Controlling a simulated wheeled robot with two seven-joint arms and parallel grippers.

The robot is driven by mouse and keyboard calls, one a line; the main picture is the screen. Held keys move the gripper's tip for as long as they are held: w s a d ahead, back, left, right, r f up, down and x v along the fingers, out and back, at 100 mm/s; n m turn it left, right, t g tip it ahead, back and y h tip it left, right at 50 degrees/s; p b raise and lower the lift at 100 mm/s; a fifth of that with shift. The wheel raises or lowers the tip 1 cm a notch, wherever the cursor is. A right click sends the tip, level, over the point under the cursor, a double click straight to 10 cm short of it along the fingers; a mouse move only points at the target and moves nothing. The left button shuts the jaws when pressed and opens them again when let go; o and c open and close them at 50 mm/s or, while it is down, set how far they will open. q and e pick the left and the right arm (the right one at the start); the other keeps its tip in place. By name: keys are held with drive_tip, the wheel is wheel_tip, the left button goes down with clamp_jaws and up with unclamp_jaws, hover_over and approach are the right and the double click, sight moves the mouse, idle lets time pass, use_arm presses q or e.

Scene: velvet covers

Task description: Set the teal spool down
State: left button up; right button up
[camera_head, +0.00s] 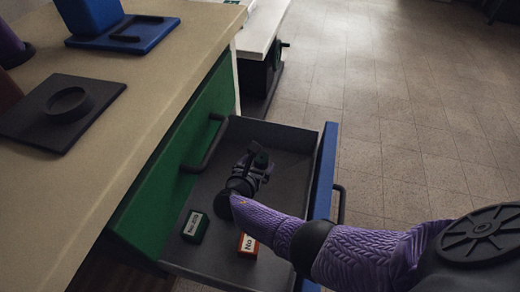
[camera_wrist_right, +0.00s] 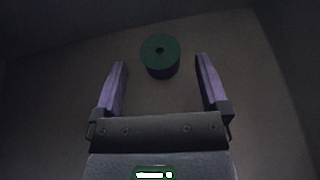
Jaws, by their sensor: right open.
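The teal spool (camera_wrist_right: 160,55) stands upright on the grey drawer floor in the right wrist view, its round top and centre hole showing. It also shows small in the camera_head view (camera_head: 262,160), partly hidden by my gripper. My right gripper (camera_wrist_right: 160,72) is open, its two purple fingers apart with clear gaps to the spool, which lies at and just beyond the fingertips. In the camera_head view my right gripper (camera_head: 255,170) is down inside the open drawer (camera_head: 290,136). My left gripper is not in view.
A dark green labelled box (camera_head: 195,227) and an orange-red labelled box (camera_head: 248,245) lie in the drawer's near part. The drawer's blue front (camera_head: 326,165) and walls surround my right gripper. The beige counter (camera_head: 130,90) carries a dark plate (camera_head: 62,110) and a blue stand (camera_head: 125,32).

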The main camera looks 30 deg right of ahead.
drive_tip(key=p+v, duration=0.1)
drive_tip(key=v, duration=0.2)
drive_tip(key=p+v, duration=0.1)
drive_tip(key=v, duration=0.2)
drive_tip(key=p+v, duration=0.2)
drive_tip(key=v, duration=0.1)
drive_tip(key=shift+r, duration=0.3)
drive_tip(key=shift+s+a, duration=0.25)
drive_tip(key=shift+a, duration=0.15)
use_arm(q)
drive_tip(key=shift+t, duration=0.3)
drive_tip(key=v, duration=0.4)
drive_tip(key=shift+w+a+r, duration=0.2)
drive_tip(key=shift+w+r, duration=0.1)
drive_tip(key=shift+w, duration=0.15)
